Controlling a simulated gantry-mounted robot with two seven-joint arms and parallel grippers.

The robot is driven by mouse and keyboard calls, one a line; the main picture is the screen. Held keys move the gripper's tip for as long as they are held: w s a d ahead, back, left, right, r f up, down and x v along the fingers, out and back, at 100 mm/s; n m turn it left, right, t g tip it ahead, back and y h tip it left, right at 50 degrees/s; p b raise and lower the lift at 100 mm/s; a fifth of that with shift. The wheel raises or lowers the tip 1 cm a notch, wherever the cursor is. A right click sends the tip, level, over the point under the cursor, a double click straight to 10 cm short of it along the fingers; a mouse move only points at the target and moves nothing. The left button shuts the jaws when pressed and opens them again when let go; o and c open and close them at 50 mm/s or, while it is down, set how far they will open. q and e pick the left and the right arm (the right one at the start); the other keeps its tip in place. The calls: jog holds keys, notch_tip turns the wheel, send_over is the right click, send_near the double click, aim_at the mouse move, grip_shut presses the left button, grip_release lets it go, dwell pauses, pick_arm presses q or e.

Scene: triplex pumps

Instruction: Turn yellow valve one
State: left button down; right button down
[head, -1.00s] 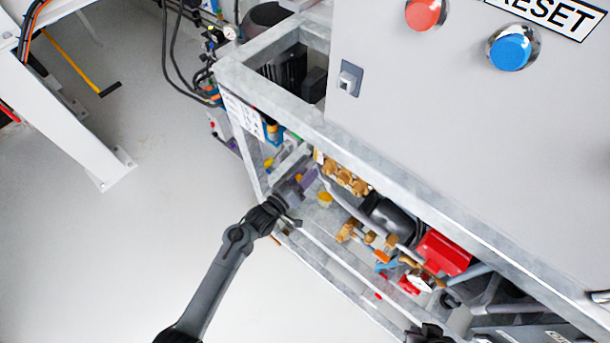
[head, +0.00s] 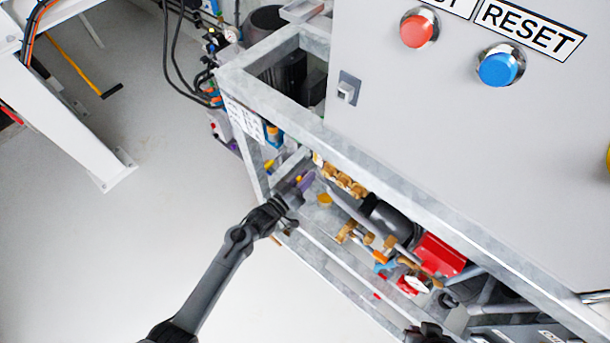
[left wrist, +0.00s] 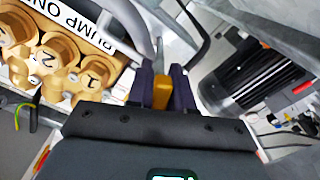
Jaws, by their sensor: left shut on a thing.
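My left gripper (head: 303,182) reaches into the lower frame of the pump skid, beside the brass pump caps (head: 343,180). In the left wrist view its two dark purple fingers (left wrist: 163,90) are shut on a yellow valve handle (left wrist: 163,92). The fingers cover part of the handle, and the valve body is hidden. I cannot read a number on this valve. Brass caps marked 1 and 2 (left wrist: 75,72) stand left of the fingers, under a partly cut-off "PUMP ON" label (left wrist: 75,22). My right gripper (head: 428,333) is partly in view at the bottom edge; its jaws are unclear.
A grey control box (head: 480,150) with red and blue buttons overhangs the pump. Galvanised frame rails (head: 350,150) run close around my left gripper. A dark motor (left wrist: 255,75) is right of the fingers. The floor at left (head: 120,240) is clear.

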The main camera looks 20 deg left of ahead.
pick_arm(q)
jog(key=shift+m+p, duration=0.95)
jog(key=shift+m, duration=1.75)
jog(key=c, duration=1.1)
grip_release()
jog(key=shift+s, duration=0.1)
